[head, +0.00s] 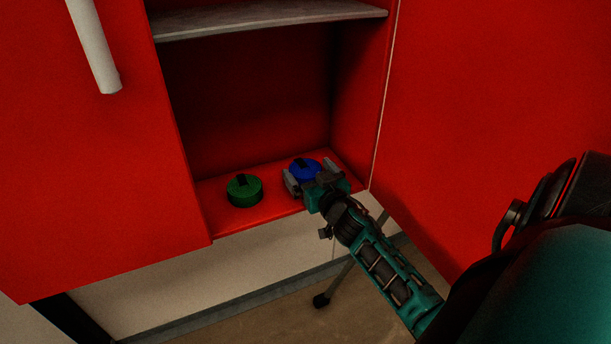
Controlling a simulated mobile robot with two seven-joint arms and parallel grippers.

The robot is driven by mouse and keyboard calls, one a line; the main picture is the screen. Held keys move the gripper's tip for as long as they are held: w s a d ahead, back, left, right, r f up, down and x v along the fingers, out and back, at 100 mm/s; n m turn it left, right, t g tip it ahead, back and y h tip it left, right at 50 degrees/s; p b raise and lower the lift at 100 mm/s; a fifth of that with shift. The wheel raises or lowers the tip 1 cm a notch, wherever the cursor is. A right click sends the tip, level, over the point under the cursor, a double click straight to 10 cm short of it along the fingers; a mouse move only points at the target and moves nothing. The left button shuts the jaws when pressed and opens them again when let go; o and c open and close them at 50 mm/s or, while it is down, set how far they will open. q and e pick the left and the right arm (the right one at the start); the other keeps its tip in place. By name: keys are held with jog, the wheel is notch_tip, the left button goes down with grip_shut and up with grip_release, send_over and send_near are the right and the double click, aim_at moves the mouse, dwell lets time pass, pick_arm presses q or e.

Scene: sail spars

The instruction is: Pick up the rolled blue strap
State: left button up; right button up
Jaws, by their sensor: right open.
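The rolled blue strap (304,169) lies on the red floor of an open cupboard, toward the right side. Its near part is hidden behind my right gripper (310,176). My right gripper is open, with one finger at the left of the blue roll and the other at its right. I cannot tell whether the fingers touch it. A rolled green strap (244,190) lies on the same cupboard floor, to the left of the blue one and apart from it. My left gripper is not in view.
The red cupboard (250,224) has a grey shelf (270,17) above the rolls. A red door with a white handle (95,50) stands at the left, and a red panel (500,90) stands at the right. Room above the rolls is free.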

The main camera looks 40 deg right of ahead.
jog(key=shift+x, duration=1.2)
jog(key=c, duration=0.8)
